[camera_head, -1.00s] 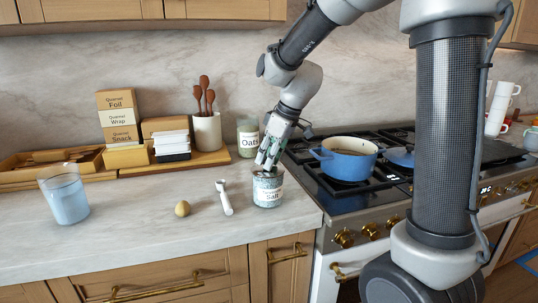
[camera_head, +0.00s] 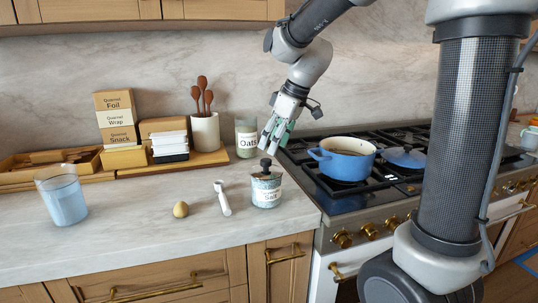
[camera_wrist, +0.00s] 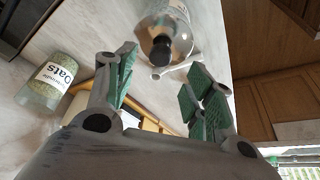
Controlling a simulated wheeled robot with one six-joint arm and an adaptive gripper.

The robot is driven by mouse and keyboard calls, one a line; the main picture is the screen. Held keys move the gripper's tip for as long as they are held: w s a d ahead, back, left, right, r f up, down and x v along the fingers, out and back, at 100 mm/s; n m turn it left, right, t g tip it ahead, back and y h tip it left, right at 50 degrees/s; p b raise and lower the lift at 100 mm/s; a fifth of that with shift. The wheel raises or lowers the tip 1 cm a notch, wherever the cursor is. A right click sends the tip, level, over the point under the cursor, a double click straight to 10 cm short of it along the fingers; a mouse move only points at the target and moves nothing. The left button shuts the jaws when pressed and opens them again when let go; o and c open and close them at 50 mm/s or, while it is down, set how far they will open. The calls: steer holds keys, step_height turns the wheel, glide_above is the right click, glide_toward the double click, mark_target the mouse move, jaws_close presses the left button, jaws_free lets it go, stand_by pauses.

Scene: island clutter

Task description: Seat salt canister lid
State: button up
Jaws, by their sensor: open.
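The salt canister (camera_head: 266,193) stands upright near the counter's right end, by the stove. Its lid (camera_head: 266,175), with a black knob (camera_head: 265,163), sits on the canister's mouth. I cannot tell whether the lid is fully pressed down. In the wrist view the knob (camera_wrist: 161,48) and the canister (camera_wrist: 172,22) show beyond my fingers, at the top. My gripper (camera_head: 272,142) is open and empty, just above the knob and apart from it. Its green-padded fingers (camera_wrist: 161,72) are spread wide in the wrist view.
An oats jar (camera_head: 247,139) stands behind the canister. A white scoop-like utensil (camera_head: 222,198) and a small round tan object (camera_head: 181,209) lie to its left. A blue pot (camera_head: 345,160) is on the stove at right. A blue-filled glass (camera_head: 63,198) stands far left.

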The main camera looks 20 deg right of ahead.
steer(key=v, duration=0.5)
steer(key=shift+s+d+r, duration=0.1)
steer(key=shift+r, duration=0.2)
steer(key=s+d+f+m+h, duration=0.1)
steer(key=s+d+m, duration=0.3)
steer(key=s, duration=0.7)
steer(key=s+d+f+m+t+h, duration=0.1)
steer(key=s+d+f+m+h, duration=0.1)
steer(key=s+d+f+m, duration=0.2)
steer(key=s+d+m, duration=0.1)
steer(key=s+d, duration=0.2)
steer(key=s, duration=0.5)
steer(key=shift+d+f, duration=0.15)
steer(key=shift+f, duration=0.15)
